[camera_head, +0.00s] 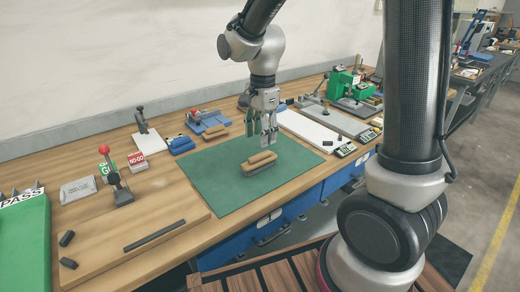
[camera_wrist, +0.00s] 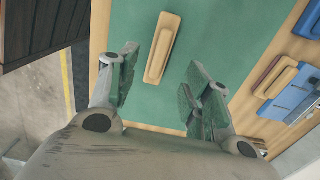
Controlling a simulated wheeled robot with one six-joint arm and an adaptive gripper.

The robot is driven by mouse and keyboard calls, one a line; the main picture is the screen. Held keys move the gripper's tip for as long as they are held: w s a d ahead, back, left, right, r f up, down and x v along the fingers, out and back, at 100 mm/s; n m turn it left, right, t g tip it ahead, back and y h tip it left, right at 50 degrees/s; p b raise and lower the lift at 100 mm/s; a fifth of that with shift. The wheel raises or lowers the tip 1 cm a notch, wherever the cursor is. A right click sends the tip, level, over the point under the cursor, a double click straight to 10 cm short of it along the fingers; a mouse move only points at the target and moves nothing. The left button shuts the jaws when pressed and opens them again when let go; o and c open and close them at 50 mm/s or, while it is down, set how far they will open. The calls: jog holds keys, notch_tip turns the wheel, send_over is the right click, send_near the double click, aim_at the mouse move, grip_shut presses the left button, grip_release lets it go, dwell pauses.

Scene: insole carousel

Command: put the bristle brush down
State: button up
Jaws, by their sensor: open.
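The bristle brush (camera_head: 260,160), with a tan wooden back and a greyish lower part, lies on the green mat (camera_head: 210,175). In the wrist view the brush (camera_wrist: 162,48) shows whole from above, lying on the mat, ahead of and between the finger tips. My gripper (camera_head: 262,138) is just above the brush, pointing down, with its fingers spread. In the wrist view the gripper's green-padded fingers (camera_wrist: 162,75) stand wide apart with nothing held between them. The brush looks apart from both fingers.
A similar tan block (camera_head: 216,132) lies behind the mat near a blue fixture (camera_head: 208,121). A red-knobbed toggle clamp (camera_head: 122,190) on a wooden board is at the left. A white plate (camera_head: 308,130) lies right of the mat. The mat around the brush is clear.

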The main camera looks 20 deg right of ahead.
aim_at(261, 154)
jog(key=s+d+r+n+t, duration=0.2)
jog(key=s+d+r+n, duration=0.5)
jog(key=s+d+r, duration=0.3)
jog(key=s+d+r+n+t, duration=0.2)
jog(key=s+d+n, duration=0.2)
jog(key=s+n, duration=0.3)
jog(key=shift+s+d+r, duration=0.3)
jog(key=shift+s, duration=0.75)
jog(key=shift+o, duration=0.5)
jog(key=shift+a, duration=0.1)
